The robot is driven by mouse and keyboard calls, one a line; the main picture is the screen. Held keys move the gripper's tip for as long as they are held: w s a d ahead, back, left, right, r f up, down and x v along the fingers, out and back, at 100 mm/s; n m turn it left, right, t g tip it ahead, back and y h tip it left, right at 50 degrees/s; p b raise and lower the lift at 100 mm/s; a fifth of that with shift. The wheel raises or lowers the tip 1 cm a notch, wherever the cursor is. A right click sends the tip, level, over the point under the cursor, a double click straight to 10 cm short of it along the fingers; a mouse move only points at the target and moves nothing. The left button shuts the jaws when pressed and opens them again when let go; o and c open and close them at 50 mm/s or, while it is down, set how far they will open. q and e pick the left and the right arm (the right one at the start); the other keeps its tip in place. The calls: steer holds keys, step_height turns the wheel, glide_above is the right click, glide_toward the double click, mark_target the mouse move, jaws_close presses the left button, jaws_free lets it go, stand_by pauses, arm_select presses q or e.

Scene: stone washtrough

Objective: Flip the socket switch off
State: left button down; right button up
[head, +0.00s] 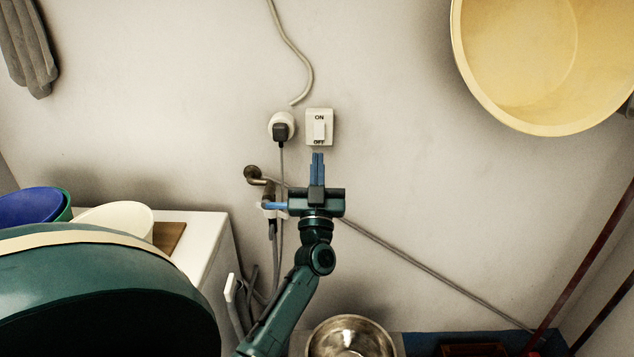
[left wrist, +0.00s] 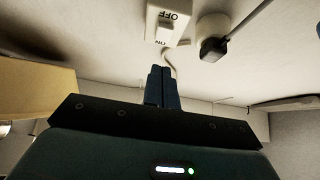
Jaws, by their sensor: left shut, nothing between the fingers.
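The socket switch (head: 319,128) is a white wall plate with a light rocker, marked ON at the top and OFF at the bottom in the head view. In the left wrist view the switch (left wrist: 167,22) appears upside down, at the top of the picture. My left gripper (head: 318,155) is shut and empty. In the head view its blue fingertips show just below the plate's lower edge. In the left wrist view the fingertips (left wrist: 161,68) show below the plate, and I cannot tell whether they touch it. My right gripper is not in view.
A round socket with a black plug (head: 281,130) sits left of the switch, its cable hanging down. A tap (head: 254,174) and hose are beside my left gripper. A yellow basin (head: 550,70) hangs upper right. A metal bowl (head: 351,338) stands below. The wall right of the switch is clear.

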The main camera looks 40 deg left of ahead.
mark_target(319, 136)
arm_select(q)
steer(key=w+a, duration=0.1)
steer(key=w, duration=0.1)
steer(key=w+a+r, duration=0.1)
steer(key=w+a, duration=0.1)
steer(key=shift+a, duration=0.15)
steer(key=shift+w+a, duration=0.25)
steer(key=shift+w, duration=0.05)
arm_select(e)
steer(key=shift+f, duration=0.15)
arm_select(q)
steer(key=b, duration=0.1)
steer(key=f+b, duration=0.1)
steer(key=b, duration=0.1)
steer(key=shift+w+a, duration=0.2)
steer(key=shift+a, duration=0.05)
steer(key=shift+w+r+t+y+b, duration=0.1)
steer(key=shift+r+t+y+b, duration=0.05)
steer(key=shift+t+y+b, duration=0.2)
steer(key=shift+r, duration=0.2)
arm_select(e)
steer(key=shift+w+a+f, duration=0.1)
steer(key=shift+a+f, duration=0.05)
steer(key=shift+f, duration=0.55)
arm_select(q)
steer(key=shift+f, duration=0.15)
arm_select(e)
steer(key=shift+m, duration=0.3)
